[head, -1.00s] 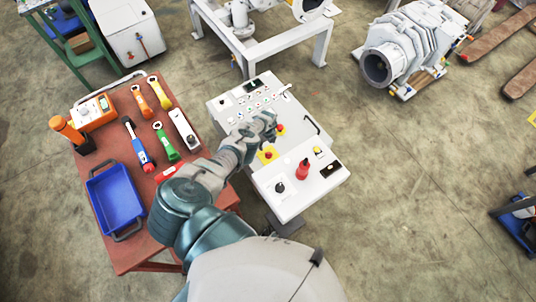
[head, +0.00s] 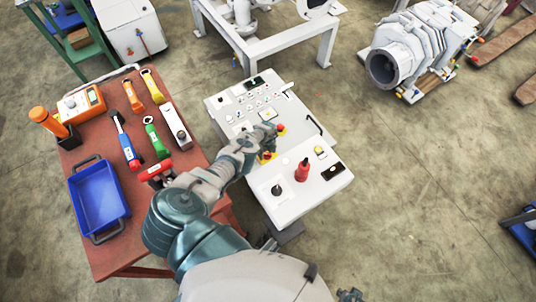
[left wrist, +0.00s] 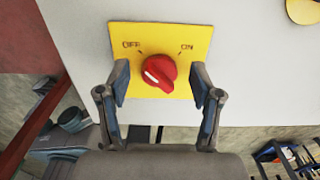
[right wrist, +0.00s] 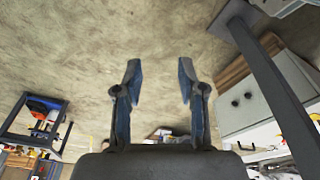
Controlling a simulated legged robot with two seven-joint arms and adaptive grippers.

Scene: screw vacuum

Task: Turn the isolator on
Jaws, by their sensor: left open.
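The isolator is a red knob (left wrist: 158,73) on a yellow plate (left wrist: 188,35) marked OFF at left and ON at right. The knob's white mark is on its left side, towards the OFF side. In the head view the yellow plate (head: 266,158) is partly hidden by my left gripper (head: 262,137). In the left wrist view my left gripper (left wrist: 160,84) is open, with one finger on each side of the knob and visible gaps between. My right gripper (right wrist: 160,80) is open and empty, with floor beyond it.
A red-brown table (head: 133,255) with tools and a blue tray (head: 98,200) stands at left. Floor right of the panel is clear.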

